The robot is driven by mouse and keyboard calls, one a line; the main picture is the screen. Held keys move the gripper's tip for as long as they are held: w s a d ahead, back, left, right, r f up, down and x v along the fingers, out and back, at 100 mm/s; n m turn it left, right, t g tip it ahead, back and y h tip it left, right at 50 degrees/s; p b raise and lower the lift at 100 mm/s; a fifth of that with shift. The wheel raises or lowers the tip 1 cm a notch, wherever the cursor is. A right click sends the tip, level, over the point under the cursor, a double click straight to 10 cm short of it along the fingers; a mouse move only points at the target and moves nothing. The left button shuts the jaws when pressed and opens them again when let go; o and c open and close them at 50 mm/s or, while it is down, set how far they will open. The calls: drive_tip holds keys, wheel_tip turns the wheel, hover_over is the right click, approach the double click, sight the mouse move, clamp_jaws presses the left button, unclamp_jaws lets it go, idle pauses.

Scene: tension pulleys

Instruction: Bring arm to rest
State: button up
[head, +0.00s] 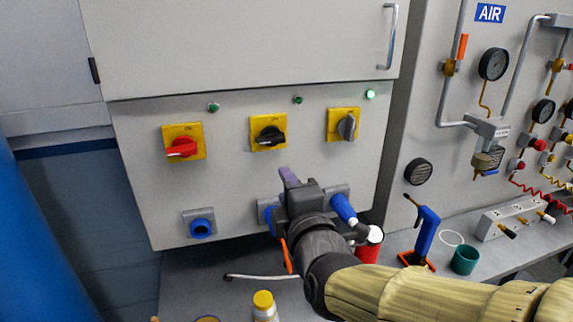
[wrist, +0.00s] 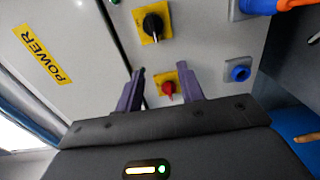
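My arm reaches in from the lower right in the head view. My gripper (head: 288,178) is in front of the grey control cabinet (head: 225,125), below the black switch. In the wrist view my gripper (wrist: 162,84) has its two purple fingers apart, with nothing held between them. A red rotary switch (head: 182,148) on a yellow plate shows between the fingertips in the wrist view (wrist: 168,89), behind them. The gripper body hides part of the middle socket.
A blue socket (head: 200,226) is at the cabinet's lower left. A blue plug (head: 343,208) sits at the right socket. The bench below holds a yellow-capped bottle (head: 264,305), red cup (head: 369,248), blue-orange tool (head: 425,235) and green cup (head: 465,260). A gauge panel (head: 440,95) stands right.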

drive_tip(key=d+f+m+g+h+p, duration=0.1)
drive_tip(key=d+f+m+g, duration=0.2)
drive_tip(key=f+m, duration=0.3)
drive_tip(key=d+f+m+g+h, duration=0.2)
drive_tip(key=d+f+m+g, duration=0.15)
drive_tip(key=f, duration=0.45)
drive_tip(key=s+d+f+m+g+h+p, duration=0.1)
drive_tip(key=s+d+f+m+g+h, duration=0.1)
drive_tip(key=s+d+f+m+g, duration=0.6)
wheel_tip(320, 180, down, 2)
drive_tip(key=m, duration=0.3)
drive_tip(key=shift+s+d+f, duration=0.15)
drive_tip(key=shift+s+d, duration=0.05)
drive_tip(key=shift+s, duration=0.05)
